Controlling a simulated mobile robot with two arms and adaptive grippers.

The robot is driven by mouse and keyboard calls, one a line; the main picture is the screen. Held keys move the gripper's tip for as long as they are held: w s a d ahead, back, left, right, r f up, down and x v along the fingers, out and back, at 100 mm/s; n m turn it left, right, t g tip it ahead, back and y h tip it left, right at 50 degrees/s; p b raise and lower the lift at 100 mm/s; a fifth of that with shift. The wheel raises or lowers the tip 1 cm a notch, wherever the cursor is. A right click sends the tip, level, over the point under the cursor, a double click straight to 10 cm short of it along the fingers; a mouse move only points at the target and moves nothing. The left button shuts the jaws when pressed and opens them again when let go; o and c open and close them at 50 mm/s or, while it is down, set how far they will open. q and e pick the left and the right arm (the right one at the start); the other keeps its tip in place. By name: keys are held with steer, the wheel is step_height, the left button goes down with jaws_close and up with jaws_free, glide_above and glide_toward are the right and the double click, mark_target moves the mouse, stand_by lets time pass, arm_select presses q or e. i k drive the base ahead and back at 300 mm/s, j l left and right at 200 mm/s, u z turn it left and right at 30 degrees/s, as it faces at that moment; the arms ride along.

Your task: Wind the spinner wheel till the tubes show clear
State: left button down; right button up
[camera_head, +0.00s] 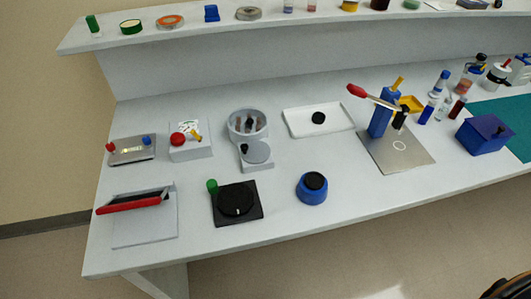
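A black square base with a round black disc (237,199) and an upright green knob (212,186) at its rim sits near the front of the bench, left of centre. Behind it stands a grey round bowl (248,123) with several dark-tipped tubes inside; their contents are too small to judge as clear or cloudy. A flat grey disc (257,152) is on the front of the bowl's base. I cannot tell for certain which disc is the spinner wheel. Neither gripper can be made out, and nothing touches these devices.
A blue round pot (313,188) stands right of the black disc. A red-edged tilted panel (134,202) is at left. Behind are a white tray (318,121), a blue post with a red-tipped lever (380,118) and a blue box (484,135). An unclear dark shape fills the bottom right corner.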

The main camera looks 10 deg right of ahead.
mark_target(253, 152)
steer(key=l+u, duration=0.1)
steer(key=l, duration=1.5)
